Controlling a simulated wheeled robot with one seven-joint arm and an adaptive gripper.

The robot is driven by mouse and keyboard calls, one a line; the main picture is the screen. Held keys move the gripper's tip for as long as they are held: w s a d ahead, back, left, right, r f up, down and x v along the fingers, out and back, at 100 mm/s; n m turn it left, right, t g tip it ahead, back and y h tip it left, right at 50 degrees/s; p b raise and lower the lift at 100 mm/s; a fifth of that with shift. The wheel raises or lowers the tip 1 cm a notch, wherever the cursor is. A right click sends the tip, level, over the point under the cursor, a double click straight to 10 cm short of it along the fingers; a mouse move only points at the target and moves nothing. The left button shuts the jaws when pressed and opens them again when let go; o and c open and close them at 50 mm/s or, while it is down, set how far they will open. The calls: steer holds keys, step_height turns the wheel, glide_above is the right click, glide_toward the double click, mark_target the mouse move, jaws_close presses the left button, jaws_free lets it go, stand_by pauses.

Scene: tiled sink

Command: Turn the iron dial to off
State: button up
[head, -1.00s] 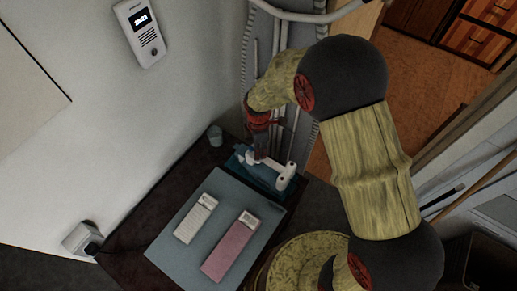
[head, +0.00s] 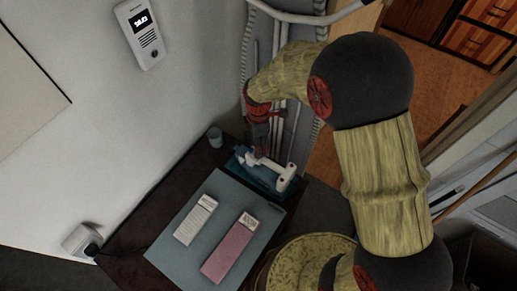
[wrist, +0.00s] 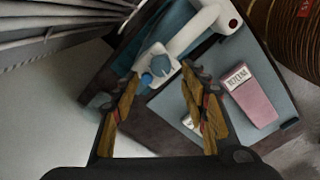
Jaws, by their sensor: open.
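The iron (head: 268,172), white and blue, lies on the dark table near the wall corner. In the wrist view its white body and handle (wrist: 195,30) run toward the upper right. A small blue knob-like part, which looks like the dial (wrist: 160,66), sits on the white end. My gripper (wrist: 160,74) is open and empty, with the dial in view between its two fingertips. In the head view my gripper (head: 260,148) hangs over the left end of the iron. I cannot tell whether the fingertips touch it, or the dial's setting.
A grey-blue board (head: 178,248) holds a white box (head: 195,220) and a pink box (head: 229,248) beside the iron. A small cup (head: 215,137) stands near the wall. A round patterned yellow object (head: 300,262) is at the front right. Pipes (head: 283,95) rise behind the gripper.

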step_height(320, 180, up, 7)
stand_by(0.3)
